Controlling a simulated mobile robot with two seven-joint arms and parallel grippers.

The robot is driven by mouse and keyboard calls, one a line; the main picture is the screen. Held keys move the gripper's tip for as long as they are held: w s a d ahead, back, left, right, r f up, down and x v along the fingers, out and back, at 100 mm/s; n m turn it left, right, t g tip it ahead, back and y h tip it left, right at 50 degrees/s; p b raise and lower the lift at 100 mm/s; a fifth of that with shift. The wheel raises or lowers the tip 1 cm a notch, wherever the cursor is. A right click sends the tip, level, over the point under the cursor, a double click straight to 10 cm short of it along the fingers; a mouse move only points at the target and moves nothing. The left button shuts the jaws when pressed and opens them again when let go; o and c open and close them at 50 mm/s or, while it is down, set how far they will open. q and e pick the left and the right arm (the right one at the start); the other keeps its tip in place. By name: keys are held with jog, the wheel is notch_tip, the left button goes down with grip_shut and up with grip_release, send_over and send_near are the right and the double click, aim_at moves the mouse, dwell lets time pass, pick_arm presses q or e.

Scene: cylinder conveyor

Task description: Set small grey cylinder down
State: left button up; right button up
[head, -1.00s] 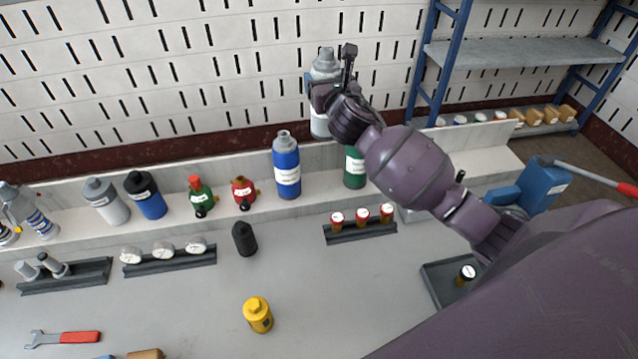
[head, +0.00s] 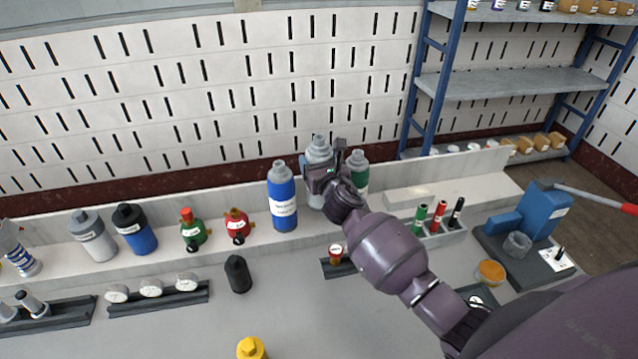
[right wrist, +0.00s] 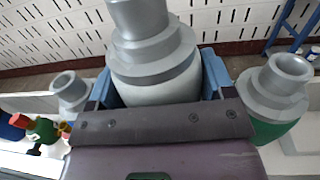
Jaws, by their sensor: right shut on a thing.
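The small grey cylinder (head: 319,148), with a stepped grey neck and pale body, is upright in my right gripper (head: 322,178). It is between the blue cylinder (head: 283,205) and the green cylinder (head: 360,172) on the ledge. In the right wrist view the grey cylinder (right wrist: 155,55) fills the middle, with blue finger pads on both sides of it. My left gripper is not in view.
The pale ledge (head: 380,212) carries the row of cylinders, with small red (head: 237,226) and green (head: 193,231) ones to the left. Neighbours stand close on both sides. A slotted white wall (head: 270,85) is behind. A black cylinder (head: 237,274) stands on the table in front.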

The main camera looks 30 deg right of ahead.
notch_tip(320, 180, down, 6)
jog(key=shift+r+b, duration=0.2)
jog(key=shift+b, duration=0.85)
